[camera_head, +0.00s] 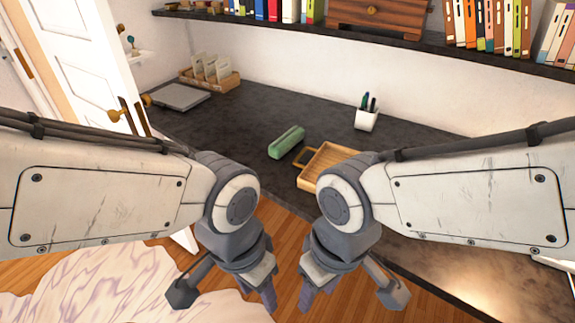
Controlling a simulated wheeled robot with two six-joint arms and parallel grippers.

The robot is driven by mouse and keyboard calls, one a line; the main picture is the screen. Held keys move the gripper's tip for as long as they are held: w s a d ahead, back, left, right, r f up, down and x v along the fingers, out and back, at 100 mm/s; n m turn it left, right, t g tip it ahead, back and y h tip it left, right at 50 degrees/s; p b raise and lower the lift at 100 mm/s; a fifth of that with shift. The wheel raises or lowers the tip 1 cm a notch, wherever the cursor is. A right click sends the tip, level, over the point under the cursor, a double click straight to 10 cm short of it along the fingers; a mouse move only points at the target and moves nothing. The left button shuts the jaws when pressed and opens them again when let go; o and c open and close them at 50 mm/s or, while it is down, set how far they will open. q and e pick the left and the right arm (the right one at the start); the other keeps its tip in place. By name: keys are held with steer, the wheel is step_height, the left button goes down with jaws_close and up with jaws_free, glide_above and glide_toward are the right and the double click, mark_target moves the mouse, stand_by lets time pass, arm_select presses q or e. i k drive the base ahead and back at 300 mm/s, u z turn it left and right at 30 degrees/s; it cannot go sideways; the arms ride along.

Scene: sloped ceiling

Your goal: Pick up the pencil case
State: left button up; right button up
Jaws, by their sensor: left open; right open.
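The pencil case is a green oblong case (286,142) lying on the dark desk, left of a wooden tray. My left gripper (268,300) points down in front of the desk's near edge, over the floor, and is empty. My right gripper (305,300) hangs beside it, also pointing down and empty. Both grippers are open and well short of the case, nearer to me. The fingers are partly hidden by the wrists.
The dark desk (225,125) is clear around the case's left side. A wooden tray (309,178) sits right of the case, partly behind my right arm. A white pen cup (366,120) stands behind it. A shelf (290,22) with books runs above. A closed laptop (180,96) lies left.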

mark_target(278, 150)
steer(key=u, duration=1.3)
steer(key=i, duration=1.45)
steer(key=z, duration=0.65)
steer(key=i, duration=0.7)
steer(key=z, duration=0.6)
